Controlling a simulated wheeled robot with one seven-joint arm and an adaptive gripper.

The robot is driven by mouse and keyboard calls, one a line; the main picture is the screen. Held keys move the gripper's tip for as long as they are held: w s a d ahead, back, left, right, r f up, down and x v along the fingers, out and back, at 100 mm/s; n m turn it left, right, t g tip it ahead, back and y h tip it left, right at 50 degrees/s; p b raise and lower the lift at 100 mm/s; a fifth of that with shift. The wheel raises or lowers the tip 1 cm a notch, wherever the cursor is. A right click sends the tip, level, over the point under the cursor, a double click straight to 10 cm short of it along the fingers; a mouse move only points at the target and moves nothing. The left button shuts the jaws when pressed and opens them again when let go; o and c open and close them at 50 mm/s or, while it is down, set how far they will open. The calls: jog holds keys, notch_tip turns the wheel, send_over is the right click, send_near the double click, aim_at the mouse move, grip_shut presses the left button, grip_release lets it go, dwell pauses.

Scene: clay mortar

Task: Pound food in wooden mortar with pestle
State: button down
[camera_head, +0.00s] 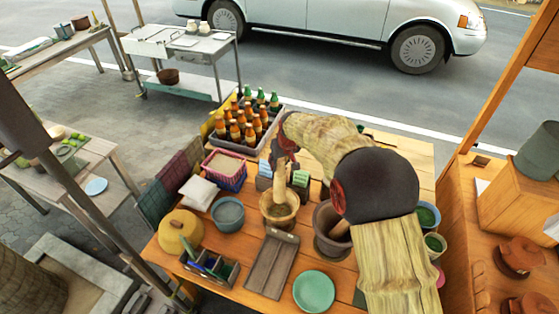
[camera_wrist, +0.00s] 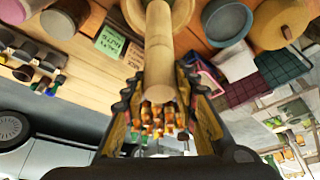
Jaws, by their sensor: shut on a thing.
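A light wooden mortar (camera_head: 279,222) stands on the wooden table, with some greenish-brown food (camera_head: 279,211) visible inside. A wooden pestle (camera_head: 279,188) is tilted slightly, its lower end inside that mortar's mouth. My gripper (camera_head: 283,160) is shut on the pestle's upper part, above the mortar. In the wrist view the pestle (camera_wrist: 158,55) runs between the fingers of my gripper (camera_wrist: 158,100) to the mortar's rim (camera_wrist: 188,12) at the top edge. Whether the pestle touches the mortar's bottom is hidden.
A darker mortar (camera_head: 325,243) with its own pestle (camera_head: 341,230) stands close on the right, partly behind my arm. A wooden tray (camera_head: 268,270) and green plate (camera_head: 314,292) lie in front.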

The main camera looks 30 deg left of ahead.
aim_at(280, 176)
notch_tip(280, 176, down, 12)
jog(key=b, duration=0.3)
jog(key=shift+f+b, duration=0.1)
jog(key=shift+b, duration=0.2)
notch_tip(280, 176, up, 5)
jog(key=shift+p, duration=0.8)
jog(key=shift+f+b, duration=1.9)
jog(key=shift+f, duration=0.8)
jog(key=shift+f, duration=0.15)
notch_tip(280, 176, up, 6)
jog(key=shift+f+p, duration=0.15)
jog(key=shift+p, duration=0.75)
jog(key=shift+f, duration=0.1)
